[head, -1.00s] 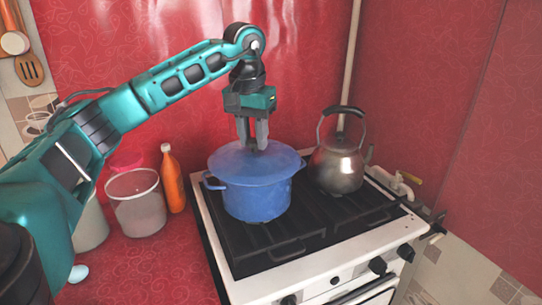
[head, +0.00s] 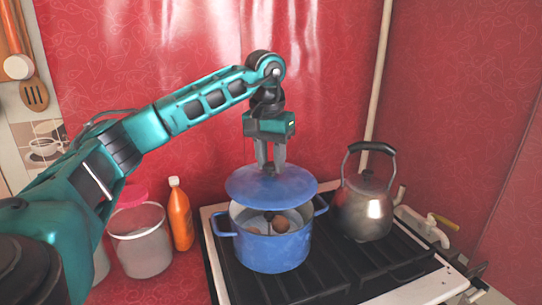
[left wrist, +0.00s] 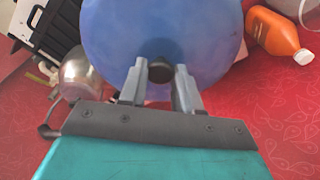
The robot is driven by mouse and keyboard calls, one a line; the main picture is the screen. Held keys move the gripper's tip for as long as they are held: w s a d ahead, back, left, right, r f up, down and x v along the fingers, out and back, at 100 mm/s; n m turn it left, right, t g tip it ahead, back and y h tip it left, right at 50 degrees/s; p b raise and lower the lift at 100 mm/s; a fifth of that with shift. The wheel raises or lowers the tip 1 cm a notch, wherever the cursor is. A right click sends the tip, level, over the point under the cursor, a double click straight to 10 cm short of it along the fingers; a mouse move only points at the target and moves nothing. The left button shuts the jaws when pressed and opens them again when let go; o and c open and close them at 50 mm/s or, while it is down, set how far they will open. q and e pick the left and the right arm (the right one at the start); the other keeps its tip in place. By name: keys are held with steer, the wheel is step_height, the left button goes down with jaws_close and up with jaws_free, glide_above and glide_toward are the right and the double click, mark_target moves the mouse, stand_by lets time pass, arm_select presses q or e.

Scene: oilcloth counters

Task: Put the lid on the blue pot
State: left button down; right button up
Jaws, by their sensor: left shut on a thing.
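The blue pot (head: 272,250) stands on the stove in the head view, uncovered, with a few brownish round things and something pale inside. My left gripper (head: 270,168) is shut on the dark knob of the blue lid (head: 258,188) and holds the lid above the pot, apart from its rim. The lid looks roughly level and a little toward the back of the opening. In the left wrist view my left gripper (left wrist: 160,75) has its fingers on either side of the knob, and the lid (left wrist: 110,35) hides the pot. My right gripper is not in view.
A metal kettle (head: 364,212) stands on the stove (head: 345,298) just right of the pot. An orange bottle (head: 180,218) and a pale bucket (head: 141,245) stand to the left on the red counter. A red wall is behind.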

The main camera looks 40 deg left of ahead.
mark_target(270, 172)
arm_select(q)
steer(key=shift+f, duration=0.75)
steer(key=shift+f+b, duration=0.9)
steer(key=shift+f, duration=0.95)
steer(key=shift+p, duration=0.5)
steer(key=shift+f, duration=0.3)
stand_by(0.4)
steer(key=c, duration=0.7)
jaws_free()
steer(key=shift+o, duration=0.4)
